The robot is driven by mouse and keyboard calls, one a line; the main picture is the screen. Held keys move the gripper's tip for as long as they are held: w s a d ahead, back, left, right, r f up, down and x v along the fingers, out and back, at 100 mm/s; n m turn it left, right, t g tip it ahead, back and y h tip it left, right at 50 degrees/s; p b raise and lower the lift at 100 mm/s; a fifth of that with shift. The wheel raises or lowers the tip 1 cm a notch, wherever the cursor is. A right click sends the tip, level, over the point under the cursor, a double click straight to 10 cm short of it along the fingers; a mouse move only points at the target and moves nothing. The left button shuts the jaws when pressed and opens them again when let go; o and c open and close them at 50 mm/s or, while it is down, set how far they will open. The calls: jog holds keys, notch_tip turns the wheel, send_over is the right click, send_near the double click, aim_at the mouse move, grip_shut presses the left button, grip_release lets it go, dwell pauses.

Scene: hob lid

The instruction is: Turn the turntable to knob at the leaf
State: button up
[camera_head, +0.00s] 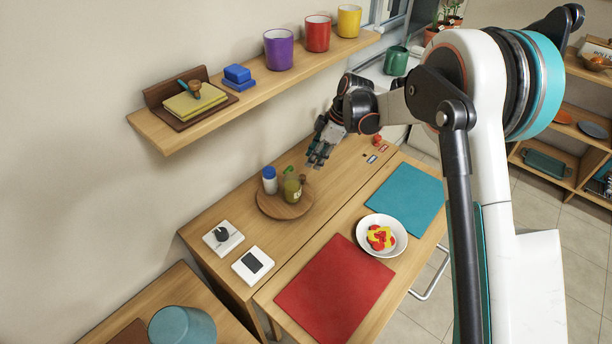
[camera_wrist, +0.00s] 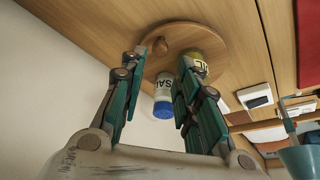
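The round wooden turntable (camera_head: 272,208) lies on the wooden counter below the shelf. On it stand a white salt shaker with a blue cap (camera_head: 269,180) and a yellow-olive jar (camera_head: 292,190). A small brown knob (camera_head: 303,178) is at its right rim; it also shows in the wrist view (camera_wrist: 160,46). A small green shape (camera_head: 288,170) shows just behind the jar; I cannot tell whether it is the leaf. My gripper (camera_head: 317,163) is above and right of the turntable, apart from it. Its fingers (camera_wrist: 163,60) are spread and empty, with the knob beyond their tips.
A white plate with a dark dial (camera_head: 222,237) and one with a dark square (camera_head: 253,265) lie at the left front. Red (camera_head: 335,290) and teal mats (camera_head: 405,195) and a white bowl (camera_head: 381,236) are in front. The shelf (camera_head: 250,88) with cups hangs above.

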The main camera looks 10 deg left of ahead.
aim_at(303, 177)
jog(key=b+x, duration=0.2)
jog(key=x, duration=0.6)
jog(key=shift+a+f, duration=0.1)
jog(key=shift+f, duration=0.1)
grip_shut()
